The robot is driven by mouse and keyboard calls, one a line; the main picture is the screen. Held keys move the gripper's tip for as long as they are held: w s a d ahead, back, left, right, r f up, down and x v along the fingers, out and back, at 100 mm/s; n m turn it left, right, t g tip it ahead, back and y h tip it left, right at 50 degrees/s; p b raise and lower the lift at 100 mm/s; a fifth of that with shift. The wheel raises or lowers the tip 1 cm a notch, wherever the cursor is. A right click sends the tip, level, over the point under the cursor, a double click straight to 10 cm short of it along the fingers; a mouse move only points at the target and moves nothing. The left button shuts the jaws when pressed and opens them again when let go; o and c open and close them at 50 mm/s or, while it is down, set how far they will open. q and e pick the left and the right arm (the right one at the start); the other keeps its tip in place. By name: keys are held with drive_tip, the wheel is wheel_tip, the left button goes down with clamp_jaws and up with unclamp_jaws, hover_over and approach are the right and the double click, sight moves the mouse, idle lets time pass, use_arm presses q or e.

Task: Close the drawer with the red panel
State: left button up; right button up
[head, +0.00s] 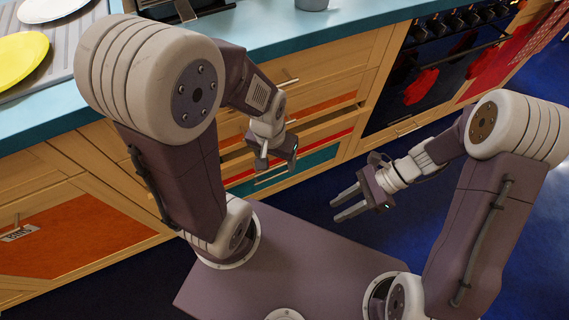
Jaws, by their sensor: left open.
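The drawer with the red panel (335,137) is in the middle of a stack in the wooden cabinet. It appears to stand out from the cabinet, with a light wooden upper edge showing. Its left part is partly hidden behind my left gripper and arm. My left gripper (277,165) is open and empty, in front of the stack near the red panel. I cannot tell whether it touches the drawer. My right gripper (342,205) is open and empty, over the blue floor to the right of my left gripper.
An orange drawer front (330,104) is above and a teal one (300,166) below. The blue counter (275,30) runs above the cabinets. A dark oven (425,80) with red mitts stands to the right. A yellow plate (20,58) is at far left. The floor at right is clear.

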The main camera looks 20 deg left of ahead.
drive_tip(key=w+a+f+m+y+b, duration=0.1)
drive_tip(key=w+a+f+m+y, duration=0.1)
drive_tip(key=a+f+m+y, duration=0.3)
drive_tip(key=w+a+f+m+y+b, duration=0.1)
drive_tip(key=w+a+m+y, duration=0.15)
drive_tip(key=a+m, duration=0.35)
drive_tip(key=m+t+y+b, duration=0.1)
drive_tip(key=m+t+y, duration=0.35)
drive_tip(key=m, duration=0.45)
approach(276, 167)
drive_tip(key=a+f, duration=0.1)
drive_tip(key=shift+y, duration=0.4)
drive_tip(key=a+b, duration=0.1)
drive_tip(key=a, duration=0.1)
drive_tip(key=a+b, duration=0.1)
drive_tip(key=a, duration=0.2)
drive_tip(key=a+r, duration=0.1)
drive_tip(key=a, duration=0.2)
drive_tip(key=shift+s+b, duration=0.3)
drive_tip(key=shift+b, duration=0.1)
drive_tip(key=shift+a+r, duration=0.1)
drive_tip(key=shift+a, duration=0.4)
clamp_jaws()
